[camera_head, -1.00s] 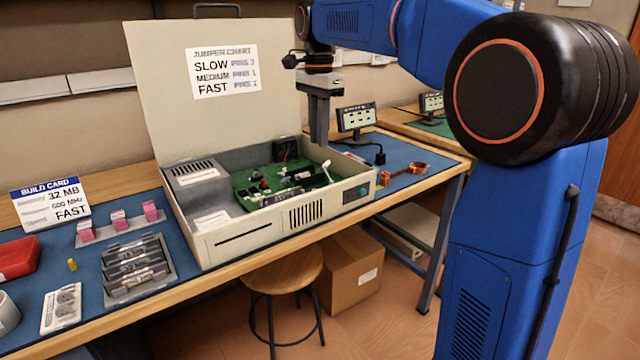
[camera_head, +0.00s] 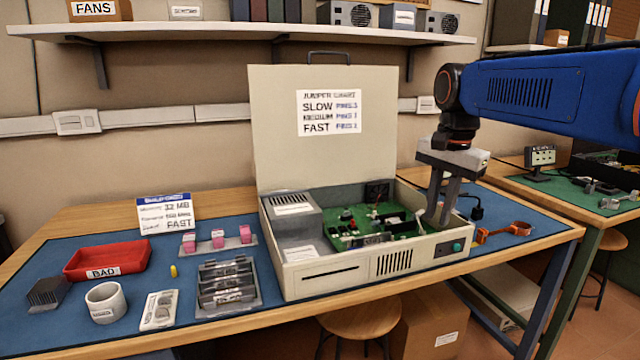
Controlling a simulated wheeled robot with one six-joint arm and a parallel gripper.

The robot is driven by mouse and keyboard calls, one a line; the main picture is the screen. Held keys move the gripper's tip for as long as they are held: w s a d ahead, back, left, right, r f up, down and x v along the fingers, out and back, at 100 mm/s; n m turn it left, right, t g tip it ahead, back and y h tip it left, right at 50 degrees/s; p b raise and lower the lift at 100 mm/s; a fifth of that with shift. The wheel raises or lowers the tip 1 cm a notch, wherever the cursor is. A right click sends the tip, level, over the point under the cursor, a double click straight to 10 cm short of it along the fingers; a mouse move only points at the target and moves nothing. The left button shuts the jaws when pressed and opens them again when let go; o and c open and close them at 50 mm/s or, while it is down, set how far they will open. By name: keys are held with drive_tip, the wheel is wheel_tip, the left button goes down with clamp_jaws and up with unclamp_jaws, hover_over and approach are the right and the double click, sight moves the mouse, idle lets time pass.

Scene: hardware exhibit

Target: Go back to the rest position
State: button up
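My gripper (camera_head: 439,215) hangs from the blue arm (camera_head: 545,92) at the right, pointing down. Its fingers stand a little apart, with nothing seen between them. The fingertips appear in front of the right end of the open computer case (camera_head: 320,275); their exact height above it is hard to tell. The case has its lid (camera_head: 290,160) raised, with a jumper chart (camera_head: 329,113) on it. A green circuit board (camera_head: 375,222) lies inside, partly hidden by the case's front wall.
The blue mat (camera_head: 55,320) holds a red BAD tray (camera_head: 108,258), a white cup (camera_head: 106,302), a build card (camera_head: 166,213), pink parts (camera_head: 218,238) and a rack of modules (camera_head: 227,285). Orange copper-coloured parts (camera_head: 505,231) lie right of the case. A shelf (camera_head: 240,31) runs above.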

drive_tip(key=s+d+f+n+t, duration=0.1)
drive_tip(key=s+f+n, duration=0.4)
drive_tip(key=s+f, duration=0.4)
drive_tip(key=s+d+f+n+t, duration=0.2)
drive_tip(key=s+f+n, duration=0.3)
drive_tip(key=s+f, duration=0.5)
drive_tip(key=s, duration=0.4)
drive_tip(key=shift+s, duration=0.35)
